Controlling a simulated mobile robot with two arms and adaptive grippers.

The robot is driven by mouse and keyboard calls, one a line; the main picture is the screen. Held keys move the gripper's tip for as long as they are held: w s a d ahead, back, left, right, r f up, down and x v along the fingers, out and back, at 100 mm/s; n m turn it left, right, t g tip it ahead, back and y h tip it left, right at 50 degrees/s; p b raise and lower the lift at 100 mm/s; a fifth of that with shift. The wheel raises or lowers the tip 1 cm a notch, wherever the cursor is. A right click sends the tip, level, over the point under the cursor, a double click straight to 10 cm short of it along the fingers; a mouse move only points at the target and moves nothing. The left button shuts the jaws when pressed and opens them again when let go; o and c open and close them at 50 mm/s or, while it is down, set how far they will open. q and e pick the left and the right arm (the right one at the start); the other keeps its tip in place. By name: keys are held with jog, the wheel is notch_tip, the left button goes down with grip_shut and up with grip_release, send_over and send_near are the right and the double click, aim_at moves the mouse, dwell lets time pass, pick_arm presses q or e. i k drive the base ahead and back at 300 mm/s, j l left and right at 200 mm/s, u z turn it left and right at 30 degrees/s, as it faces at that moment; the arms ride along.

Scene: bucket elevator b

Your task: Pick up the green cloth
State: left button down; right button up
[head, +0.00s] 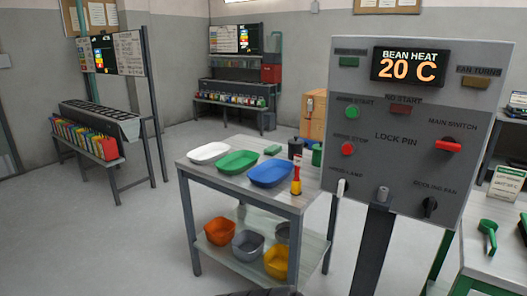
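A small flat green thing (272,150), which looks like the folded green cloth, lies at the back of the grey table's top, behind the green and blue trays. It is small in the picture, so I cannot tell its folds. Nothing covers it. Neither of my grippers shows in the head view.
The table (222,183) bears a white tray (208,152), green tray (238,162), blue tray (270,174) and red-yellow tool (296,178). Bowls stand on its lower shelf. A control panel (415,130) rises close at right. Floor (100,240) at left is clear.

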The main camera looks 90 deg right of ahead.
aim_at(273, 149)
jog(key=z, duration=2.85)
jog(key=u, duration=2.65)
jog(key=z, duration=2.65)
jog(key=i+j, duration=1.1)
jog(key=z, duration=0.05)
